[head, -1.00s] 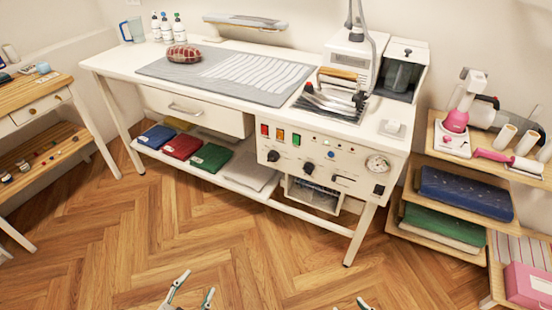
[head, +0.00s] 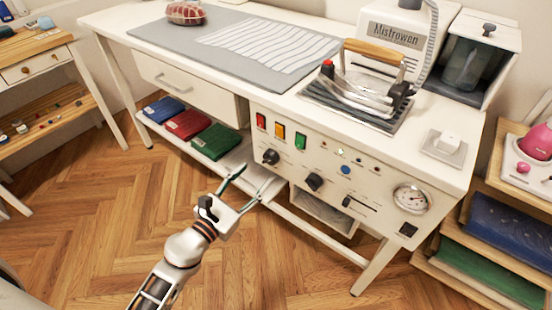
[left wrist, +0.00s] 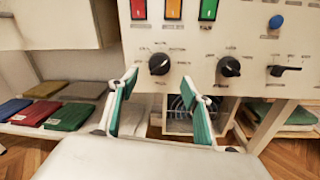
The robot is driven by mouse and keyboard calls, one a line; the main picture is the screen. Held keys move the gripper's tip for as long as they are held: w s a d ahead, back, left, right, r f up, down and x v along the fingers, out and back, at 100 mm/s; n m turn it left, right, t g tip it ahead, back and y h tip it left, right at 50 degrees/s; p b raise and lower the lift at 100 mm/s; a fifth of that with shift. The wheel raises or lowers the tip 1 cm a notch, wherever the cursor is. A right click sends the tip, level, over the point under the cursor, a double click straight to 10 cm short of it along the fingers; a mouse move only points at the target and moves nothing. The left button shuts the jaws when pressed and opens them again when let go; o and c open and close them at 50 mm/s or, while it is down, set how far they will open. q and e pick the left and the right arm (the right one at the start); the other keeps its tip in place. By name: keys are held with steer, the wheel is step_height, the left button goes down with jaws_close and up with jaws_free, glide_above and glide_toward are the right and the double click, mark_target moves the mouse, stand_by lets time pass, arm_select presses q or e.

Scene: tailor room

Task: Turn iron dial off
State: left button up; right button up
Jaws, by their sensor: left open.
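The iron (head: 365,84) with a wooden handle rests on its dark rack on the table top. The white control panel (head: 330,207) on the table front carries two black round dials, a left one (head: 271,157) and a right one (head: 314,182). They also show in the left wrist view, the left dial (left wrist: 159,64) and the right dial (left wrist: 229,67). Which one is the iron's I cannot tell. My left gripper (head: 251,180) is open and empty, low in front of the panel. In the left wrist view its fingers (left wrist: 160,105) are apart, below the dials. My right gripper is not visible.
Red, orange and green switches (head: 279,131), a blue button (head: 346,170), a lever (head: 358,204) and a gauge (head: 411,199) share the panel. Folded cloths (head: 214,142) lie on the lower shelf. A side shelf (head: 521,184) stands at right. The floor in front is clear.

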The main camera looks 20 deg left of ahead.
mark_target(267, 162)
arm_select(q)
steer(key=x, duration=0.7)
steer(key=shift+r+p, duration=0.1)
steer(key=shift+p, duration=0.2)
steer(key=c, duration=1.1)
